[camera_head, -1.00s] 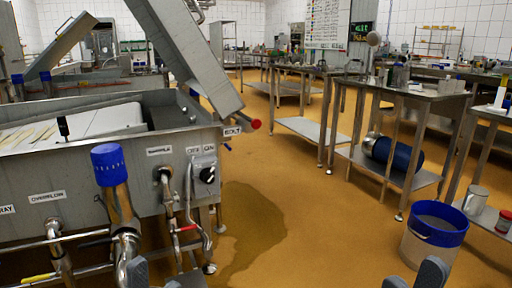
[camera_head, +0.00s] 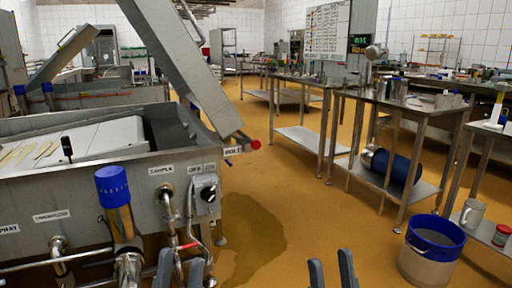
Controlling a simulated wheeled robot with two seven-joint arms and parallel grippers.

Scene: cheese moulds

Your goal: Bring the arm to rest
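My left gripper (camera_head: 179,272) shows at the bottom edge of the head view, left of centre, in front of the pipes of the steel vat. Its two grey fingertips stand apart, with nothing seen between them. My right gripper (camera_head: 332,270) shows at the bottom edge, right of centre, over the ochre floor. Its two fingertips also stand apart, with only floor seen between them. Both arms are out of view below the picture.
A steel vat (camera_head: 190,160) with pipes, a blue-capped pipe (camera_head: 112,186) and a raised lid (camera_head: 185,60) fills the left. A blue-rimmed bucket (camera_head: 430,260) stands on the floor at right, near steel tables (camera_head: 400,110). Floor between is clear, with a dark wet patch (camera_head: 255,235).

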